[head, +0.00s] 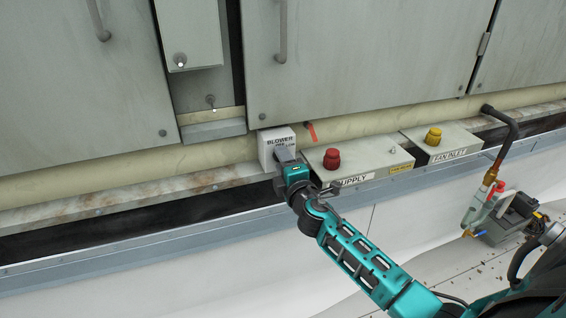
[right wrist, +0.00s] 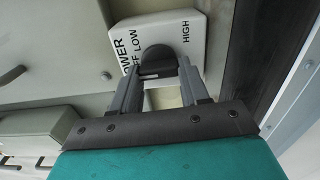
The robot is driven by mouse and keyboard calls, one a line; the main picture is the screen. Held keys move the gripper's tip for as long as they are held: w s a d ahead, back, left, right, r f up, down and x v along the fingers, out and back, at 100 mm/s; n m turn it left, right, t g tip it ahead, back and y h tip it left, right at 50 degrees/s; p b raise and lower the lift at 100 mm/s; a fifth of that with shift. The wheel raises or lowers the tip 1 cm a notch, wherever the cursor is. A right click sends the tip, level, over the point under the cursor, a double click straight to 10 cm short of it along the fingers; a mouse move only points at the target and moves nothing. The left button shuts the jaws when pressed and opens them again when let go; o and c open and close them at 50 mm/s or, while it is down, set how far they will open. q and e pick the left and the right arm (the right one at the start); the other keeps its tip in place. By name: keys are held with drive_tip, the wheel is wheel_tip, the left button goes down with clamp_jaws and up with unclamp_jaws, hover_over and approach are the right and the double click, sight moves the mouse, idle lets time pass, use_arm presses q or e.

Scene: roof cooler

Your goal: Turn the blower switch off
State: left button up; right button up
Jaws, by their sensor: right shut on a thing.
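The blower switch box (head: 268,146) is a small white box on the ledge below the grey cabinets in the head view. In the right wrist view, the box (right wrist: 198,18) carries the words OFF, LOW and HIGH around a dark round knob (right wrist: 157,58). My right gripper (head: 285,156) reaches up to the front of the box. In the right wrist view its two grey fingers (right wrist: 158,72) are on either side of the knob, shut on it. The knob's exact setting is hard to tell, since the fingers cover part of it.
To the right, a supply box with a red button (head: 332,159) and a fan inlet box with a yellow button (head: 433,137) stand on the ledge. A red-handled valve (head: 311,131) is close to the switch. A hose and fittings (head: 487,205) hang farther right.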

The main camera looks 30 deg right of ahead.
use_arm(q)
drive_tip(key=shift+w, duration=0.1)
use_arm(e)
drive_tip(key=o, duration=1.1)
drive_tip(key=shift+c, duration=0.2)
use_arm(q)
drive_tip(key=shift+r, duration=0.15)
use_arm(e)
drive_tip(key=v, duration=1.3)
drive_tip(key=shift+d+f, duration=0.1)
drive_tip(key=s+a+f+m+g+y, duration=0.3)
drive_tip(key=s+a+f+m+y, duration=0.1)
drive_tip(key=s+a+f+m, duration=0.3)
drive_tip(key=s+a+f+m+g+y, duration=0.35)
drive_tip(key=s+a+f+m, duration=0.2)
drive_tip(key=a, duration=0.45)
use_arm(q)
drive_tip(key=s+a+r+y+p, duration=0.1)
drive_tip(key=a+r+p, duration=0.2)
drive_tip(key=r+p, duration=0.7)
drive_tip(key=p, duration=0.4)
drive_tip(key=shift+s+p, duration=0.3)
use_arm(e)
drive_tip(key=d+r+h, duration=0.1)
drive_tip(key=d+r, duration=0.2)
drive_tip(key=r, duration=0.6)
drive_tip(key=shift+s+r+m, duration=0.2)
drive_tip(key=shift+s+m, duration=0.15)
drive_tip(key=shift+s, duration=0.15)
